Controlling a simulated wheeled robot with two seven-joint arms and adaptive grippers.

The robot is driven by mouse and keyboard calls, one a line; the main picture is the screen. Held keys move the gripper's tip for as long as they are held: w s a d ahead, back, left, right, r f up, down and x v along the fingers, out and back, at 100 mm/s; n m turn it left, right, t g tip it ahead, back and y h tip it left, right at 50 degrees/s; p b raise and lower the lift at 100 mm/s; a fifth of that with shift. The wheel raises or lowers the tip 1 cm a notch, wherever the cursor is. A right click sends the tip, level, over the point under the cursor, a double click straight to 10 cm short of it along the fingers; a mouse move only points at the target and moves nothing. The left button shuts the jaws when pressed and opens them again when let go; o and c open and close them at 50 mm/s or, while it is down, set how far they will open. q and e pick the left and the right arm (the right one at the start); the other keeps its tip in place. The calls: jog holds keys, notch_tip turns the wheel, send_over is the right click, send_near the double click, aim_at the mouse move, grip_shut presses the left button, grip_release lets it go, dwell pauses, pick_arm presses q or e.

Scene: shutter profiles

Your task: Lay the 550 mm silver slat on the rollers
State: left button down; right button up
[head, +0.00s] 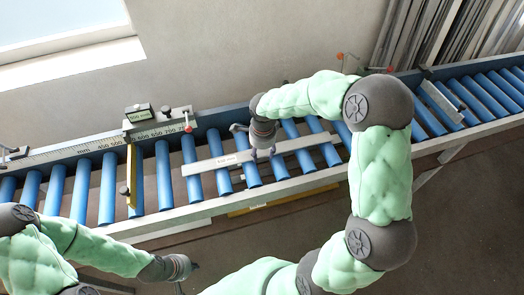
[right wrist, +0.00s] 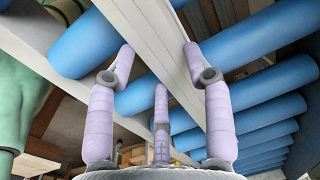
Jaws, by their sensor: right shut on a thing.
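The silver slat (head: 302,144) is long, pale and narrow, with a small white label (head: 226,160) near its left part. It lies lengthwise over several blue rollers (head: 164,174) of the conveyor. My right gripper (head: 262,153) is shut on the slat near its middle. In the right wrist view, its lilac fingers stand on both sides of the slat (right wrist: 166,48), with blue rollers (right wrist: 252,82) behind it. I cannot tell whether the slat touches the rollers. My left gripper (head: 186,268) is below the conveyor's front rail, away from the slat; its jaws are too small to read.
A yellow stop bar (head: 131,170) crosses the rollers left of the slat. A millimetre scale (head: 98,145) and a small display (head: 139,114) are on the back rail. A bracket (head: 440,100) stands at right. Profiles (head: 425,35) lean on the back wall.

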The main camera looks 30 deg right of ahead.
jog(key=shift+f, duration=0.2)
jog(key=o, duration=1.2)
jog(key=shift+o, duration=0.2)
jog(key=shift+r, duration=0.1)
notch_tip(320, 180, up, 12)
jog(key=shift+s, duration=0.4)
